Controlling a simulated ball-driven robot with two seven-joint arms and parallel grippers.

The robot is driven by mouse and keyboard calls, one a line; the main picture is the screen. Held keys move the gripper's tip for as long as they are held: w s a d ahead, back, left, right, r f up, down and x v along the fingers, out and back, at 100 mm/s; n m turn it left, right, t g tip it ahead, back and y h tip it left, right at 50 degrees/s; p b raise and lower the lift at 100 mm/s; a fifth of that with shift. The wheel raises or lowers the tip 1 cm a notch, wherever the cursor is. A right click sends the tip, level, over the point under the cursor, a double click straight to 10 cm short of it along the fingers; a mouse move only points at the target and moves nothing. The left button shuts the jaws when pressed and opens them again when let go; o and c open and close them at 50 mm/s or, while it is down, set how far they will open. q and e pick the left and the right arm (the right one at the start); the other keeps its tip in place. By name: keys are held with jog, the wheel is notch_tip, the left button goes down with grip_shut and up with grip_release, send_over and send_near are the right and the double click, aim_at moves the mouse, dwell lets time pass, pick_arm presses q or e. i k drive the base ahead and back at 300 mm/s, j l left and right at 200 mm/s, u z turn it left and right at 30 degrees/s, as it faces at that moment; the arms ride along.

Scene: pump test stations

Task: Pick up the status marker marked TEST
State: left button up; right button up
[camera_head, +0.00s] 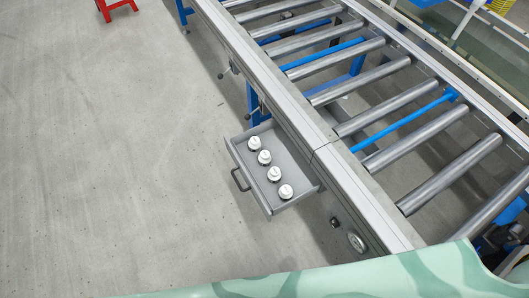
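Several small white round markers stand in a row in an open grey drawer (276,210). The farthest marker (254,143) is at the drawer's upper left, the second (264,157) and third (273,174) follow, and the nearest marker (286,191) is at the lower right. Any lettering on them is too small to read, so I cannot tell which is marked TEST. Neither of my grippers is in view.
The drawer sticks out from the side of a roller conveyor with a grey side rail (285,97) and metal rollers (375,113). A dark handle (238,180) is on the drawer front. Open floor (110,170) lies to the left. A red object (117,7) stands at the top left.

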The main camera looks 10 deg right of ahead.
aim_at(264, 159)
jog(key=z, duration=1.45)
jog(key=j+z, duration=0.9)
jog(key=k+j+z, duration=0.1)
jog(key=j+z, duration=0.2)
jog(key=z, duration=0.15)
jog(key=k+j+z, duration=0.15)
jog(key=j+z, duration=0.3)
jog(key=k+j+z, duration=0.2)
jog(key=z, duration=0.25)
jog(key=k+j+z, duration=0.15)
jog(key=k+j, duration=0.6)
jog(key=k+j+z, duration=0.2)
jog(key=k+j, duration=0.5)
jog(key=k, duration=0.2)
